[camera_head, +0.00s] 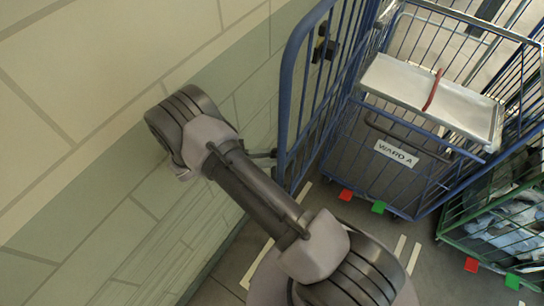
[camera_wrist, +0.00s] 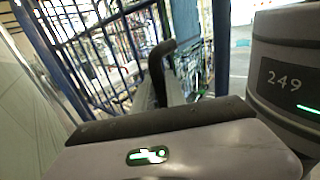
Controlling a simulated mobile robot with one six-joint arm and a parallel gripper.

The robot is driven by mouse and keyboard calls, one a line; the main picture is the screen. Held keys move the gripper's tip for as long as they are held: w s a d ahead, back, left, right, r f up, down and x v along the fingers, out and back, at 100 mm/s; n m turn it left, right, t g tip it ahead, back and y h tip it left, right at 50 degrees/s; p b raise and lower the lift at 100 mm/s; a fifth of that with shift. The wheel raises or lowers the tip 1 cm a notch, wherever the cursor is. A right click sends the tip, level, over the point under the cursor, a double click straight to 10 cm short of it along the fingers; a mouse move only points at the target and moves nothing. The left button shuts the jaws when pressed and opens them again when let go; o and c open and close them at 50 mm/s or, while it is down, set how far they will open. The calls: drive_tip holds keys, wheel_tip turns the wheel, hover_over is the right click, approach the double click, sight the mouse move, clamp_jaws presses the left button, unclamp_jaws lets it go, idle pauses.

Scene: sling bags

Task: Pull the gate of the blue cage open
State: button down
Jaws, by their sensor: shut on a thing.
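The blue cage (camera_head: 437,188) stands at the right in the head view, with a "WARD A" label on a grey panel. Its gate (camera_head: 284,108), a blue tubular frame with upright bars, stands swung out at the cage's left side, near the wall. My gripper (camera_head: 266,154) is at the gate's outer edge, mostly hidden behind my arm, and is shut on the gate frame. In the wrist view, one dark finger (camera_wrist: 164,50) shows, and the gate's blue frame and bars (camera_wrist: 42,50) rise at the left. The exact contact is hidden.
A tiled wall (camera_head: 90,90) runs close along the left. A silver-grey shelf (camera_head: 425,90) with a red strap sits in the cage. A green cage (camera_head: 455,238) with bags stands at the lower right.

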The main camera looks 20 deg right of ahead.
drive_tip(key=shift+w, duration=0.2)
drive_tip(key=c, duration=1.4)
unclamp_jaws()
drive_tip(key=shift+o, duration=0.2)
drive_tip(key=shift+r, duration=0.1)
